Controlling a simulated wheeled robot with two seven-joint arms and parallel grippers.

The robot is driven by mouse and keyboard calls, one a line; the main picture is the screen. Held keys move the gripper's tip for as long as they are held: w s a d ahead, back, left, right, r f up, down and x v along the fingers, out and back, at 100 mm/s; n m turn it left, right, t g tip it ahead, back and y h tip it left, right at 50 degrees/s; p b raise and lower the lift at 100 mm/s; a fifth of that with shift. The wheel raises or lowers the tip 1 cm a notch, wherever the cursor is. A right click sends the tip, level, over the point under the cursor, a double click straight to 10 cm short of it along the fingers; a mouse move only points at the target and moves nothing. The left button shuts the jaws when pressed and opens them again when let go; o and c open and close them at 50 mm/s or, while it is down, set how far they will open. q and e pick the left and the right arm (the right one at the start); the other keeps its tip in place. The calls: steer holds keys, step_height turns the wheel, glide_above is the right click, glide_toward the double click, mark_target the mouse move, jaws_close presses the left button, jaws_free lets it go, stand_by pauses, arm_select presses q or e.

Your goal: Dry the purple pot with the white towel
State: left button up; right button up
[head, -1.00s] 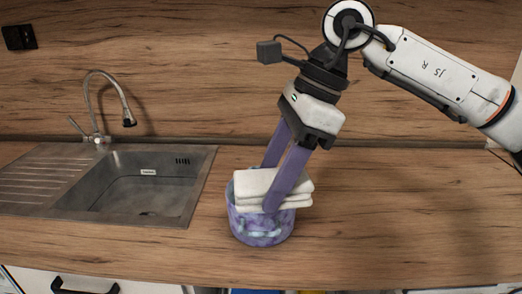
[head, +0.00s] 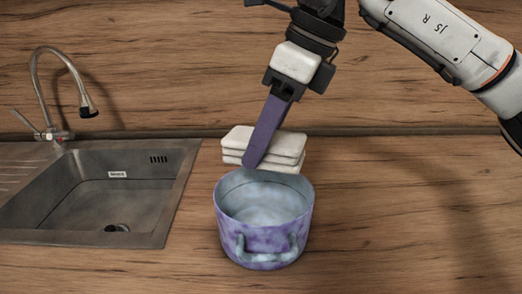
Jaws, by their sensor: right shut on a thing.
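The purple pot (head: 264,239) stands upright on the counter, with mottled purple sides and a pale grey-blue inside. A light handle shows on its near side. The white towel (head: 236,141) is folded in a thick stack. My right gripper (head: 255,160) is shut on the towel, holding it just behind and above the pot's far rim. Only one purple finger shows clearly; the other is hidden. Whether the towel touches the rim or the counter, I cannot tell. My left gripper is not in view.
A steel sink (head: 105,200) with a curved faucet (head: 60,90) is set into the counter at the left. The wooden splashback (head: 160,60) rises behind. The counter (head: 410,215) to the right of the pot is clear.

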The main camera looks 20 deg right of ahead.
mark_target(264, 166)
steer(key=shift+f, duration=0.3)
step_height(264, 166, down, 4)
steer(key=b, duration=0.3)
steer(key=shift+r, duration=0.1)
steer(key=shift+b, duration=0.4)
steer(key=shift+f, duration=0.25)
